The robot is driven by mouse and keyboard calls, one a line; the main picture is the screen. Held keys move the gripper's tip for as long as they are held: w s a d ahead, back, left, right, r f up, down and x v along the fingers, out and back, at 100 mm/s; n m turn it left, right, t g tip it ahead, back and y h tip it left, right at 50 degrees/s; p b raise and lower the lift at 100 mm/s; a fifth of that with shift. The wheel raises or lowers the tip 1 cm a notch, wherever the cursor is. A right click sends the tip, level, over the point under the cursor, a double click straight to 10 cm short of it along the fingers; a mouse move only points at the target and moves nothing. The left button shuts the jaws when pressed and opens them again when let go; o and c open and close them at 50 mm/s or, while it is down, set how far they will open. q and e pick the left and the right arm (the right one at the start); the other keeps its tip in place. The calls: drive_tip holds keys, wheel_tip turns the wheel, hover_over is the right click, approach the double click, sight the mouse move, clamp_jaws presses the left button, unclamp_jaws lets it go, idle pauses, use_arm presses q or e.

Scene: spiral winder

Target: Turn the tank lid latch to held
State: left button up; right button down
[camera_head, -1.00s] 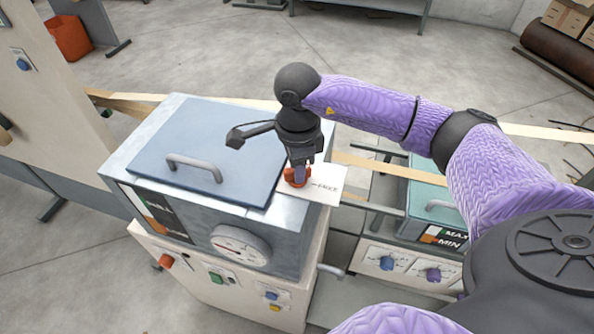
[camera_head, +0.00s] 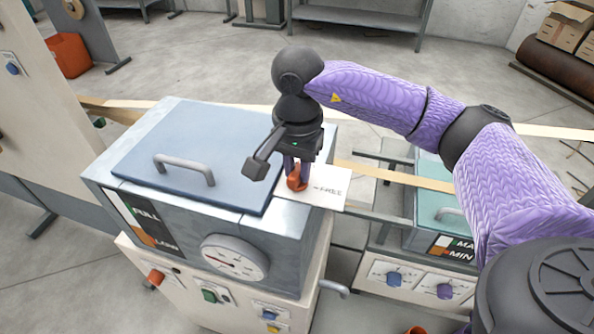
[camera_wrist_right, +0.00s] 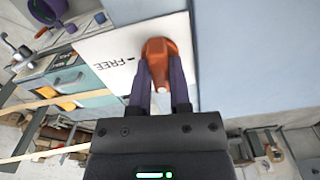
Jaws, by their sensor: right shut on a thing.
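The tank lid latch is an orange-red knob (camera_head: 297,180) on a white plate (camera_head: 328,187) at the right of the tank top. The plate carries the word FREE with a short mark beside it. The blue-grey tank lid (camera_head: 195,145) lies flat and closed, with a grey bar handle (camera_head: 184,169). My right gripper (camera_head: 298,172) points down and is shut on the latch knob. The right wrist view shows its two fingers (camera_wrist_right: 161,95) on either side of the orange knob (camera_wrist_right: 163,50). The other position's label is hidden. My left gripper is out of view.
A round dial (camera_head: 234,257) and a level panel (camera_head: 143,218) are on the tank front. Knobs and buttons (camera_head: 209,296) sit below. A second, teal-lidded unit (camera_head: 440,183) stands to the right, and tan strips (camera_head: 400,177) run behind the tank.

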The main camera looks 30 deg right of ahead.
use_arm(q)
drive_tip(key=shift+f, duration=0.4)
use_arm(e)
drive_tip(key=shift+n, duration=0.6)
use_arm(q)
drive_tip(key=shift+b, duration=0.3)
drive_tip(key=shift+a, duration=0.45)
use_arm(e)
drive_tip(key=shift+r, duration=0.1)
drive_tip(key=c, duration=0.6)
unclamp_jaws()
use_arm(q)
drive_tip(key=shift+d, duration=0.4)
use_arm(e)
drive_tip(key=shift+o, duration=0.2)
